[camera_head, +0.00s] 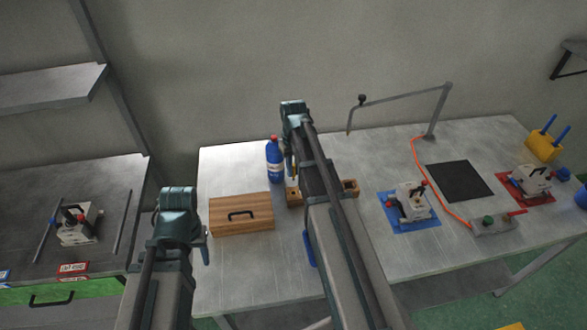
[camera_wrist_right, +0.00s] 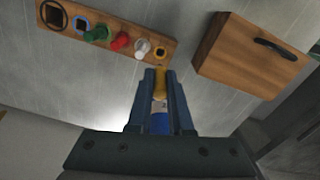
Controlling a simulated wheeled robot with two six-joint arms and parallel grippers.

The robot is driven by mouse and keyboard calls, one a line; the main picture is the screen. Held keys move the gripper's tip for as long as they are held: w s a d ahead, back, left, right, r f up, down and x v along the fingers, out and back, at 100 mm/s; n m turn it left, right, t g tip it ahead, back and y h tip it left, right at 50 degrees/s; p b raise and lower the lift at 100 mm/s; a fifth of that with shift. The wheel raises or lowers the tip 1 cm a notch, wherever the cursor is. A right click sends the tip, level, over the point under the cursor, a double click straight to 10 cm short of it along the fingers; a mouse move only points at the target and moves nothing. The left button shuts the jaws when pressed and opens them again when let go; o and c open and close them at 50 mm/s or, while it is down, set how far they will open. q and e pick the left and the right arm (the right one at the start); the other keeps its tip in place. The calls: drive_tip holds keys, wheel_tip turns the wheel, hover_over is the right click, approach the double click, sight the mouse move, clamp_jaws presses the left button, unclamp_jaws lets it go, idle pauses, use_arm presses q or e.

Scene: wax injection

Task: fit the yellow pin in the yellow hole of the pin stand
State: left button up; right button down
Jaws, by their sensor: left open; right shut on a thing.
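The pin stand is a wooden strip (camera_wrist_right: 112,38) in the right wrist view, with a row of coloured holes and pins. Its yellow-ringed hole (camera_wrist_right: 160,53) is at the right end and looks empty. My right gripper (camera_wrist_right: 159,75) is shut on the yellow pin (camera_wrist_right: 160,84), whose tip points toward the yellow hole and appears just short of it in the picture; the height between them cannot be told. In the head view my right arm hides the middle of the pin stand (camera_head: 352,187). My left gripper (camera_head: 205,253) is open and empty, left of the table's wooden box.
A wooden box (camera_head: 241,213) with a black handle lies left of the stand, and it also shows in the right wrist view (camera_wrist_right: 245,55). A blue bottle (camera_head: 275,162) stands behind. A white device on a blue mat (camera_head: 407,222) is to the right.

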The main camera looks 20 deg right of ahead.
use_arm(q)
drive_tip(key=shift+f+b, duration=2.8)
drive_tip(key=shift+f, duration=0.05)
use_arm(e)
drive_tip(key=shift+f, duration=2.9)
use_arm(q)
drive_tip(key=shift+f+b, duration=1.75)
use_arm(e)
drive_tip(key=shift+f, duration=1.7)
use_arm(q)
drive_tip(key=shift+r, duration=0.1)
use_arm(e)
drive_tip(key=c, duration=0.8)
unclamp_jaws()
drive_tip(key=shift+o, duration=0.2)
drive_tip(key=shift+r, duration=0.15)
wheel_tip(320, 180, up, 14)
drive_tip(key=p, duration=1.4)
use_arm(q)
wheel_tip(320, 180, up, 14)
use_arm(e)
drive_tip(key=shift+f, duration=0.2)
